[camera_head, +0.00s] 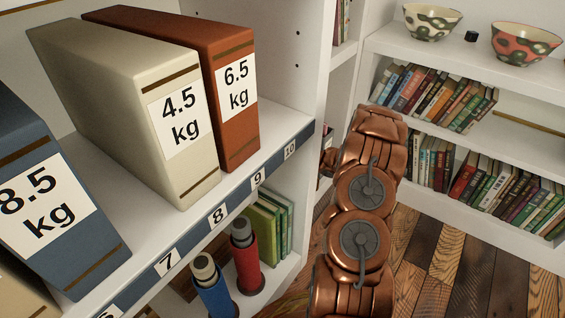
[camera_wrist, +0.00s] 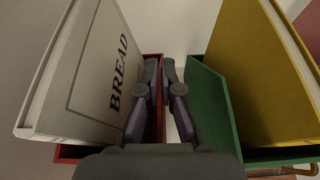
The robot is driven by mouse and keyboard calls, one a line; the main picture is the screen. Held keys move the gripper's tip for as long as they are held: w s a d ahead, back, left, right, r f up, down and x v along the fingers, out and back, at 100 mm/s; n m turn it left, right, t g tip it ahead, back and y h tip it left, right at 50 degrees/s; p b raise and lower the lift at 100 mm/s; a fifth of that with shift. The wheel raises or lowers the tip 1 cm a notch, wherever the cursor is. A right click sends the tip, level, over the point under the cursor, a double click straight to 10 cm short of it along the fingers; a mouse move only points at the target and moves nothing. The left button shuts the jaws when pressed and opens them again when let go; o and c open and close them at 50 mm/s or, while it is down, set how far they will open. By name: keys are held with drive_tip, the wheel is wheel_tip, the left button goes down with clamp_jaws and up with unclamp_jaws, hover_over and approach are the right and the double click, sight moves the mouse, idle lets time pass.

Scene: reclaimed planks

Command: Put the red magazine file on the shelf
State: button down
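In the wrist view a red magazine file (camera_wrist: 158,125) holds a pale grey book marked BREAD (camera_wrist: 105,75). Most of the file is hidden by the book and my gripper. My gripper (camera_wrist: 160,66) has its fingers apart, with the file's red right edge showing between them; I cannot tell whether either finger touches it. In the head view my gripper is hidden beyond my copper arm. The shelf (camera_head: 145,232) has a blue front strip with numbers, 7 to 10 readable.
A green magazine file (camera_wrist: 212,105) with a yellow book (camera_wrist: 255,70) stands close right of my gripper. On the shelf stand blue (camera_head: 45,200), cream (camera_head: 130,100) and rust-red (camera_head: 228,90) weight-labelled binders. A bookcase (camera_head: 390,50) with bowls and books stands at right.

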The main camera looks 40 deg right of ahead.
drive_tip(key=shift+f, duration=0.2)
drive_tip(key=c, duration=1.3)
unclamp_jaws()
drive_tip(key=shift+s+d+r, duration=0.15)
drive_tip(key=shift+r, duration=0.05)
drive_tip(key=p+v, duration=0.3)
drive_tip(key=v, duration=0.8)
drive_tip(key=shift+s, duration=0.3)
